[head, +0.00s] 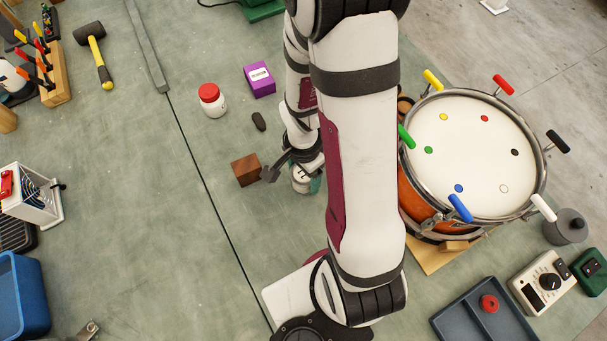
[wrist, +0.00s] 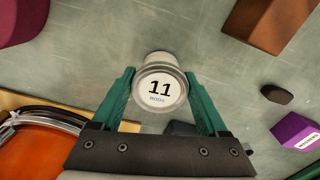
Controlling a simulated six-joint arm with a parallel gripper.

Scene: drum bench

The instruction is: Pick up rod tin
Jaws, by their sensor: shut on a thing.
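The rod tin (wrist: 158,90) is a small pale round tin with "11" and "RODS" on its lid. In the wrist view it sits between the two green fingers of my gripper (wrist: 160,95), which is shut on it. In the head view the tin (head: 301,180) shows beside my arm, partly hidden by it, just right of a brown wooden block (head: 245,170). I cannot tell whether the tin touches the bench or is slightly above it.
The drum (head: 470,150) with coloured pegs stands right of my arm. A small dark object (head: 259,121), a purple box (head: 260,79) and a red-lidded jar (head: 212,100) lie behind the block. The bench's left middle (head: 130,200) is clear.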

